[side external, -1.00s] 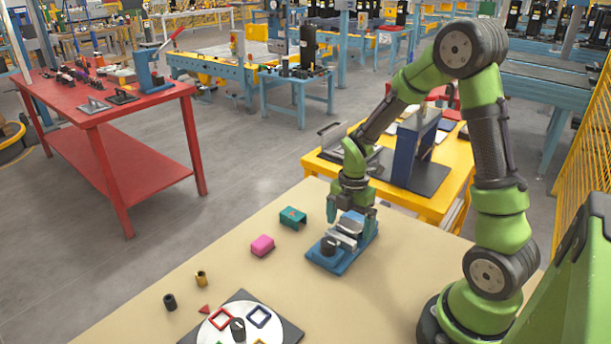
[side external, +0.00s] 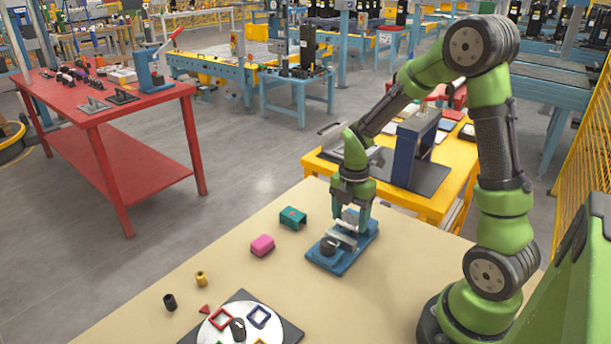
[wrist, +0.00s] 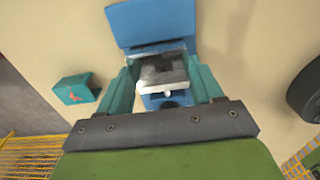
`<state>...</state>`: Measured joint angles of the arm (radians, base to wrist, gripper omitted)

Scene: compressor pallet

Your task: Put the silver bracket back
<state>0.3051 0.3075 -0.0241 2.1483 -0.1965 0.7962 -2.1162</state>
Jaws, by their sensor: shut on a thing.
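My gripper (side external: 351,225) points down over the blue compressor pallet (side external: 329,262) and is shut on the silver bracket (side external: 350,215). In the wrist view, the bracket (wrist: 175,84) sits between the two teal fingers, with a light front edge and a darker recessed middle. The blue pallet (wrist: 150,24) shows beyond and below it. A dark round part (side external: 328,247) and a silver block (side external: 343,238) stand on the pallet beside the fingers. I cannot tell whether the bracket touches the pallet, because the fingers partly hide it.
A teal bracket-like part (side external: 292,218) and a pink block (side external: 262,245) lie left of the pallet. A brass part (side external: 201,279), a black cylinder (side external: 169,301) and a round white board (side external: 222,327) are nearer the front. The tabletop right of the pallet is clear.

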